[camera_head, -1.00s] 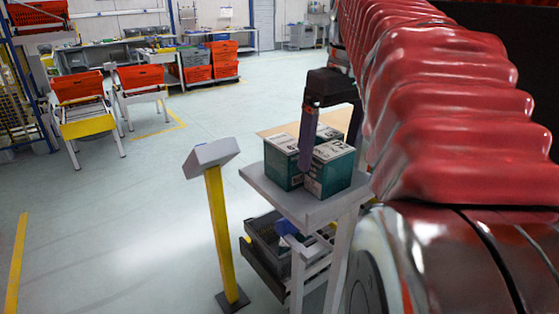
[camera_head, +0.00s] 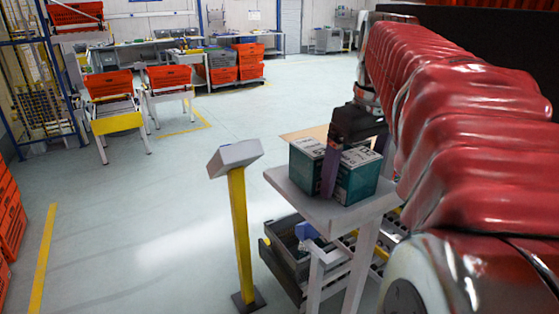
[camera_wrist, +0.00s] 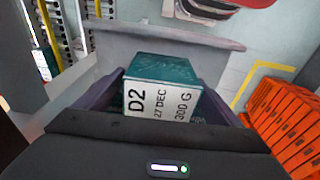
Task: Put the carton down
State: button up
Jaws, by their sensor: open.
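Teal cartons with white printed tops stand close together on a small grey table (camera_head: 300,189). The left carton (camera_head: 304,168) and the right carton (camera_head: 359,178) show in the head view. My gripper (camera_head: 331,172) is low over them, with one purple finger in front of the cartons; the other finger is hidden there. In the wrist view a carton labelled D2 (camera_wrist: 165,88) lies between the two spread fingers of my gripper (camera_wrist: 160,80). Whether either finger touches it is unclear. More teal shows beside its left side, partly hidden.
A grey-topped yellow post (camera_head: 238,215) stands left of the table. A dark bin (camera_head: 285,252) sits low below the tabletop. Orange totes (camera_head: 110,84) rest on stands at the back left. The floor between is clear.

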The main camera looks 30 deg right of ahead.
dwell(0.4)
jog(key=c, duration=1.4)
